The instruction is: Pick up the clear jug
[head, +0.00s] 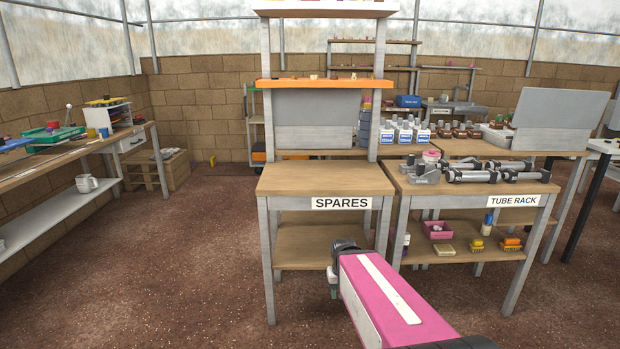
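A pale, whitish jug-like vessel with a handle (87,183) stands upright on the lower shelf of the long left bench. It is small in view, and I cannot tell whether it is clear. No other jug stands out to me. My gripper (334,284) is low in front of the SPARES table, at the end of my pink and white arm link. It is far to the right of the vessel and apart from it. Its fingers are mostly hidden behind my arm, so their opening does not show.
The SPARES table (325,180) has a bare top. The TUBE RACK table (420,183) carries several metal tubes; its lower shelf holds a pink bin (437,230). A wooden pallet with a box (160,171) stands at the back left. The brown floor (170,260) between left bench and SPARES table is clear.

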